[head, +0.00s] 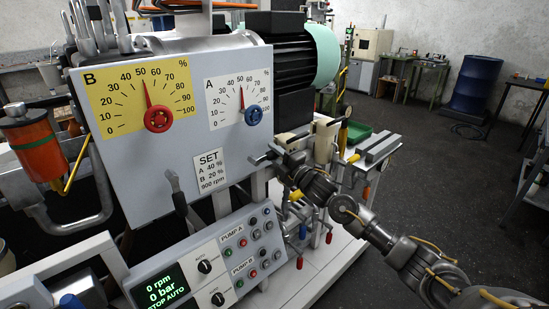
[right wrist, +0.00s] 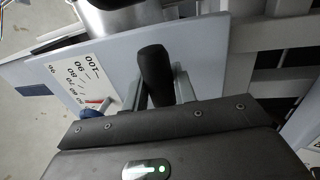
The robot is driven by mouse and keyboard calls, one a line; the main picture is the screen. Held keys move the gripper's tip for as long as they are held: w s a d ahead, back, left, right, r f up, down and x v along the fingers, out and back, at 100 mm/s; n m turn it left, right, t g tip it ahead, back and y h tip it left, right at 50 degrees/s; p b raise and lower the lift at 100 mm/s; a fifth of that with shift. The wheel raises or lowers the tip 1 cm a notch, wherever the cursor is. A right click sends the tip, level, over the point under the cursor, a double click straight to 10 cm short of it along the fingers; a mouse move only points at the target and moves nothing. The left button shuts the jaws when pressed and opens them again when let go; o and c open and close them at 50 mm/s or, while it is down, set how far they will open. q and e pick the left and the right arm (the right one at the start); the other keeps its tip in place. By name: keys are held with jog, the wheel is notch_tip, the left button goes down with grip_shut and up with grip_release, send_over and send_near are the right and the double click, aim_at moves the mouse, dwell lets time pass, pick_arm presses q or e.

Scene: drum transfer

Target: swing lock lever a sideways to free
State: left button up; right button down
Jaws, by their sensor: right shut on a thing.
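Lock lever A shows in the right wrist view as a black rounded grip (right wrist: 154,72) standing at the edge of the grey panel, close to the A dial. My right gripper (right wrist: 162,92) has a finger on each side of this grip and is shut on it. In the head view my right gripper (head: 272,157) is at the panel's right edge, below the blue A knob (head: 253,115), and hides most of the lever. My left gripper is not in view.
The grey panel (head: 190,140) carries the yellow B dial with a red knob (head: 158,118). A pump control box (head: 225,262) with buttons and a green-lettered display sits below. The orange cylinder (head: 33,145) is at left. Open floor lies at right, with a blue drum (head: 474,85) far back.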

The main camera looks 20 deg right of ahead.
jog(key=shift+r, duration=0.15)
jog(key=c, duration=1.2)
grip_release()
jog(key=shift+s+d+f, duration=0.1)
jog(key=shift+s+f, duration=0.15)
jog(key=shift+s, duration=0.1)
jog(key=shift+b+v, duration=1.45)
jog(key=shift+v, duration=3.6)
jog(key=shift+r, duration=0.15)
